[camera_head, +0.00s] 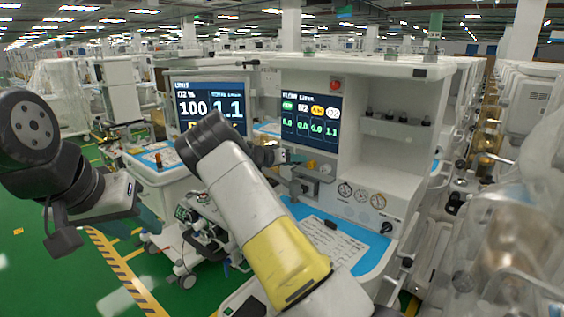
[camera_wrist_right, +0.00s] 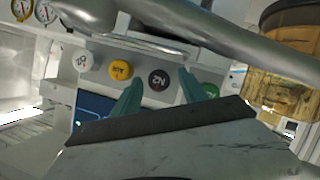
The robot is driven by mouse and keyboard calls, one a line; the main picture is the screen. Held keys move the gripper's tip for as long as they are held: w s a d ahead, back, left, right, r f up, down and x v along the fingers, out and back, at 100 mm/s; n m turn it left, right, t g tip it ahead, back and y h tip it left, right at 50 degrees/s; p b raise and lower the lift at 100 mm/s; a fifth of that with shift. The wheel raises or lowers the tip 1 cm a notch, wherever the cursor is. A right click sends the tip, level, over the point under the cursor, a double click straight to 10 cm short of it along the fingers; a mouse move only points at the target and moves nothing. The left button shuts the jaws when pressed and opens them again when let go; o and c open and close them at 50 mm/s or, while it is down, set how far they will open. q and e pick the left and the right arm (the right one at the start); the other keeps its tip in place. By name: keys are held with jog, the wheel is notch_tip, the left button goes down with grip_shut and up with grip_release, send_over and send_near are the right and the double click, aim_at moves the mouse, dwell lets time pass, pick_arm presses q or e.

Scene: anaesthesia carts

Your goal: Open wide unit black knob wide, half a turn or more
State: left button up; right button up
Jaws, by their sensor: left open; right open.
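The wide unit (camera_head: 390,165) is the white machine with a flow screen (camera_head: 308,118). Its black knob (camera_wrist_right: 158,80) shows in the right wrist view, marked like N2 upside down, between a yellow and a green knob. In the head view my right gripper hides it. My right gripper (camera_head: 288,157) is open; its teal fingertips show in the wrist view (camera_wrist_right: 160,74), one on each side of the black knob. I cannot tell whether they touch it or how far it is turned. My left gripper (camera_head: 148,220) is open and empty, over the floor at the left.
The yellow knob (camera_wrist_right: 120,70) and white knob (camera_wrist_right: 83,61) sit close beside the right fingers; the green knob (camera_wrist_right: 210,89) is on the other side. A bar (camera_wrist_right: 140,44) runs past the knobs. A second cart with a screen (camera_head: 210,105) stands to the left.

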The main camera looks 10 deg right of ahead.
grip_shut()
dwell(0.4)
jog(key=shift+w+a+f+n+g+h, duration=0.1)
jog(key=shift+n+g+h, duration=0.45)
jog(key=shift+n, duration=0.7)
jog(key=shift+f+n+g+h, duration=0.1)
jog(key=shift+n+g+h, duration=0.15)
jog(key=shift+n+h, duration=0.75)
jog(key=shift+n, duration=0.35)
grip_release()
